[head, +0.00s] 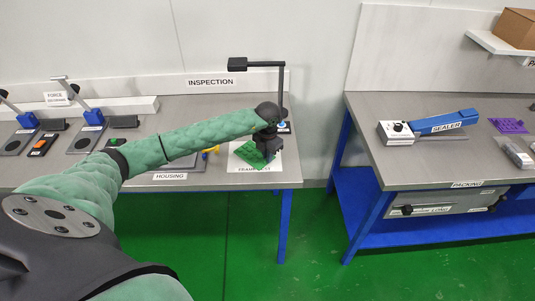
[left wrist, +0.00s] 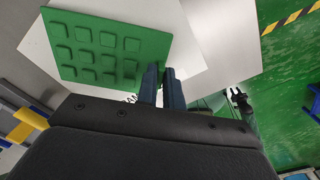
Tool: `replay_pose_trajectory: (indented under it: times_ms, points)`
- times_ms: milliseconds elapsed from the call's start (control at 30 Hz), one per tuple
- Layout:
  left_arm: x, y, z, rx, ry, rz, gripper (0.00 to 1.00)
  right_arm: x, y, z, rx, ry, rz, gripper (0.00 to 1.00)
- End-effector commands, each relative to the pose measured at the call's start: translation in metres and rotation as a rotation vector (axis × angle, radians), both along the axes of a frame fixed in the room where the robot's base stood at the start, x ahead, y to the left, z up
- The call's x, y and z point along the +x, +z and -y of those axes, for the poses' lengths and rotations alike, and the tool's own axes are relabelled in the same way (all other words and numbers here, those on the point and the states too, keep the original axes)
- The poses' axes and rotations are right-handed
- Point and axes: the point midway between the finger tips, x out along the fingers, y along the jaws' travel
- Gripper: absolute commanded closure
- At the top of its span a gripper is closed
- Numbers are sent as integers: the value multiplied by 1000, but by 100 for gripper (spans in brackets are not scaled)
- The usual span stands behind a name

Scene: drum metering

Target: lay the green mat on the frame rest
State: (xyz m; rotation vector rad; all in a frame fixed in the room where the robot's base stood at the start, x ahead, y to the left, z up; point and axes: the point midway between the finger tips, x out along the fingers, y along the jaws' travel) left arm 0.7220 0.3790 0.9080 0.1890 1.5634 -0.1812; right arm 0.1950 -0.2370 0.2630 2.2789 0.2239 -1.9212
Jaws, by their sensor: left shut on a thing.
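The green mat (head: 248,154) is at the right end of the left table, over a white sheet (head: 265,159) whose label, partly covered, begins "FRAME". My left gripper (head: 268,152) is at the mat's right side. In the left wrist view the mat (left wrist: 105,48) shows rows of raised squares, and my left gripper (left wrist: 164,82) is shut on its edge. The white sheet (left wrist: 205,45) shows beyond the mat. I cannot tell whether the mat touches the sheet.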

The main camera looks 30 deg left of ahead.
Motion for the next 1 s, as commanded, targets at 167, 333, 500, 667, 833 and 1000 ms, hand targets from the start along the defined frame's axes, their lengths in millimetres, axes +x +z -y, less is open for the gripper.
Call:
replay_pose_trajectory:
  times_ms: [167,333,500,667,833,1000]
  points:
    - [0,0,0,0,0,0,100,1,0,0,0,0,1,64]
    - [0,-2,0,0,0,1,100,3,-1,0,0,0,1,64]
    - [0,-2,0,0,0,0,78,8,2,-1,0,-1,4,64]
    - [0,-2,0,0,0,0,70,9,2,0,0,-1,7,64]
    - [0,-2,0,0,0,0,70,8,2,0,-1,0,6,64]
    - [0,1,0,0,0,1,70,1,-2,2,-2,0,2,64]
